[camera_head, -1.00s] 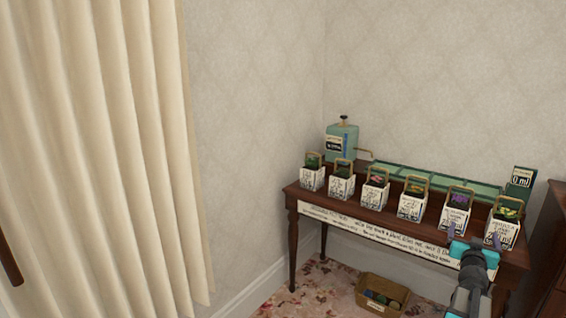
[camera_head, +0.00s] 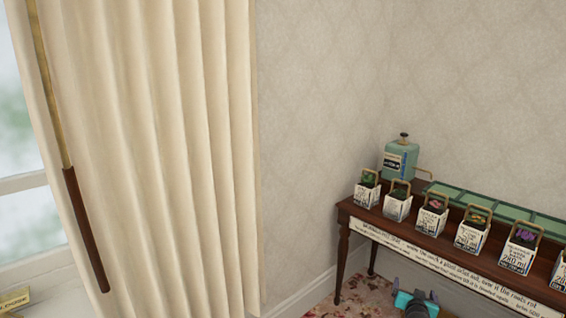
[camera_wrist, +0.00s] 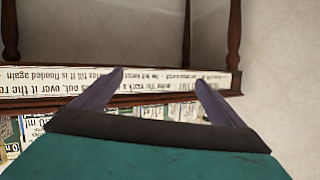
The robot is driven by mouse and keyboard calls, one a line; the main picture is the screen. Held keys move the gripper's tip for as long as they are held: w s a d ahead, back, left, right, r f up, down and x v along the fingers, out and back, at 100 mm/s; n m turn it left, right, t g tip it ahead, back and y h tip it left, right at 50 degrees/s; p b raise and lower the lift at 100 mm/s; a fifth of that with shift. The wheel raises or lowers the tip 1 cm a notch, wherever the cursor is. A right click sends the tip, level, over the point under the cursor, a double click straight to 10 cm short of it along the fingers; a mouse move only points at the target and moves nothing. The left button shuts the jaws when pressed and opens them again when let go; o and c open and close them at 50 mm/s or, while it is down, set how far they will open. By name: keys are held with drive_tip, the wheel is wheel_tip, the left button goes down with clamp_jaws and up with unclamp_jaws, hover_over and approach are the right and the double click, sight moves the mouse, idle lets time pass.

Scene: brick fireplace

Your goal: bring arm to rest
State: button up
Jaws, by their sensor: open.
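My gripper (camera_head: 416,293) shows at the bottom edge of the head view, low in front of the wooden table (camera_head: 352,208). In the wrist view my gripper (camera_wrist: 158,88) has its two dark fingers spread wide, with nothing between them. Behind the fingers is the table's long printed label strip (camera_wrist: 60,82), seen upside down. The gripper looks apart from the table, though the exact gap cannot be told. Most of my arm is outside the head view.
Several white labelled pots with plants, such as the leftmost pot (camera_head: 367,190), line the table. A green tank (camera_head: 398,160) stands behind them, beside a green trough (camera_head: 480,204). A cream curtain (camera_head: 160,150) and a window (camera_head: 30,215) are at left. Patterned carpet (camera_head: 350,300) lies below.

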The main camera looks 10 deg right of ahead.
drive_tip(key=s+a+f+n+g+y+p, duration=0.1)
drive_tip(key=s+a+f+p, duration=0.1)
drive_tip(key=a+f, duration=0.5)
drive_tip(key=s+a+f+g+y+p, duration=0.15)
drive_tip(key=a+f, duration=0.25)
drive_tip(key=a, duration=0.4)
drive_tip(key=s+a+f+n+g+p, duration=0.15)
drive_tip(key=s+a+f+g, duration=0.25)
drive_tip(key=s+a+f, duration=0.6)
drive_tip(key=s+a+f+n+g+y+p, duration=0.1)
drive_tip(key=s+a+g, duration=0.2)
drive_tip(key=s, duration=0.6)
drive_tip(key=s+a+f+n+g+y, duration=0.1)
drive_tip(key=s+a+g, duration=0.3)
drive_tip(key=s, duration=0.6)
drive_tip(key=s+a+n+g+y+p, duration=0.1)
drive_tip(key=s+a+n+g+y, duration=0.1)
drive_tip(key=s+a, duration=0.4)
drive_tip(key=s+n+g, duration=0.1)
drive_tip(key=s+g, duration=0.1)
drive_tip(key=s, duration=0.1)
drive_tip(key=shift+s+a+f+p, duration=0.3)
drive_tip(key=shift+s+a+f, duration=0.05)
drive_tip(key=shift+f, duration=0.05)
drive_tip(key=shift+y, duration=0.25)
